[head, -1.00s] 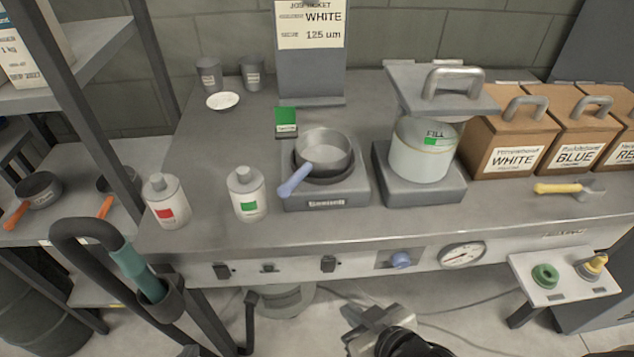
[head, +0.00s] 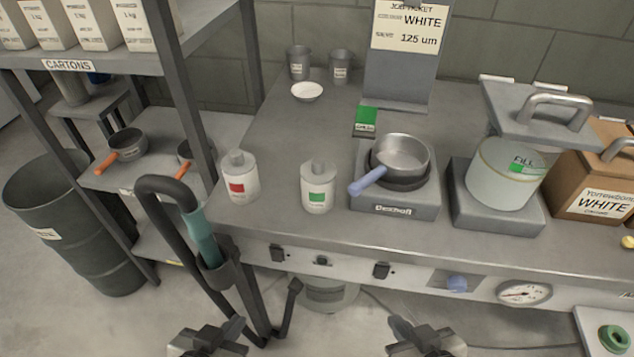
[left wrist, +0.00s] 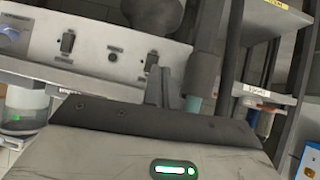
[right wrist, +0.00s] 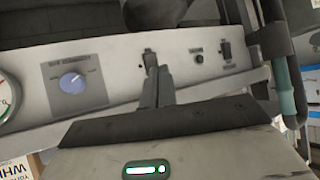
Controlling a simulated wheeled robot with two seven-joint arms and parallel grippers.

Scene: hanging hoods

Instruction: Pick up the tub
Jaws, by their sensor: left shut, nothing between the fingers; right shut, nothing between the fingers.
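The tub is most likely the pale translucent vessel marked FILL (head: 498,178), with a green patch, upright on a grey stand on the bench at right. A grey plate with a metal handle covers its top. It also shows upside down at the left of the left wrist view (left wrist: 26,112). Another pale round container (head: 330,293) sits under the bench, partly hidden. My left gripper (head: 207,338) and right gripper (head: 424,336) are low in front of the bench, apart from both. Both are shut and empty; their closed fingers show in the left (left wrist: 158,86) and right (right wrist: 157,86) wrist views.
A teal-handled hose (head: 203,238) stands at the bench's left end. A carton box marked WHITE (head: 598,178) is right of the vessel.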

